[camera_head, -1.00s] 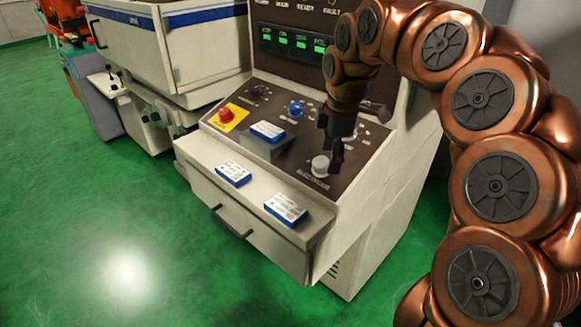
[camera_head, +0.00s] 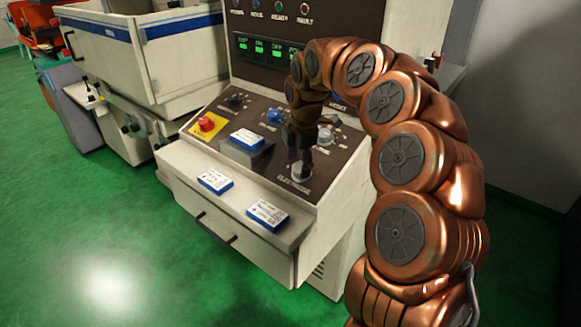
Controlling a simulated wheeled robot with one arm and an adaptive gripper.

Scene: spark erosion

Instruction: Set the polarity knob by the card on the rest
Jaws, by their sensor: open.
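A card (camera_head: 246,137), white and blue, lies on a grey raised rest (camera_head: 240,153) on the dark sloping panel; its print is too small to read. My gripper (camera_head: 300,163) is open, pointing down at a pale round knob (camera_head: 301,173) on the lower panel, with its dark fingers at or just over the knob. I cannot tell whether they touch it. The label below that knob seems to read "ELECTRODE". A blue knob (camera_head: 274,117), a black knob (camera_head: 235,101) and another pale knob (camera_head: 325,137) are also on the panel. I cannot read which is the polarity knob.
A red button (camera_head: 207,124) on a yellow plate sits at the panel's left. Two more cards, one to the left (camera_head: 214,182) and one to the right (camera_head: 267,215), lie on the front ledge. A display (camera_head: 268,48) with green readouts stands above. Green floor is clear in front.

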